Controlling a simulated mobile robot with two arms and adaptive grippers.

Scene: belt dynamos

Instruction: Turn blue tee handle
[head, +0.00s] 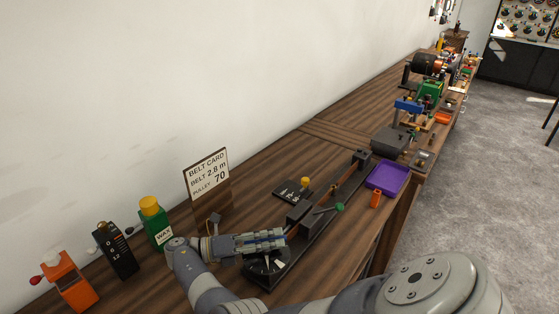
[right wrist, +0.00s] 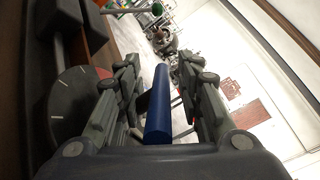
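The blue tee handle (right wrist: 158,105) shows in the right wrist view as a blue bar between the fingers of my right gripper (right wrist: 157,75). The fingers are apart, with a narrow gap visible on each side of the bar, so the gripper is open around it. In the head view my right gripper (head: 284,238) reaches over the near end of the long dark machine base (head: 330,207), and it largely hides the blue handle. A dark dial with white marks (head: 265,263) lies just below the gripper; it also shows in the right wrist view (right wrist: 78,108). My left gripper is not visible.
A purple tray (head: 388,177) and an orange piece (head: 376,198) are to the right. A belt card (head: 208,179), a green wax bottle (head: 156,226) and black and orange boxes stand left.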

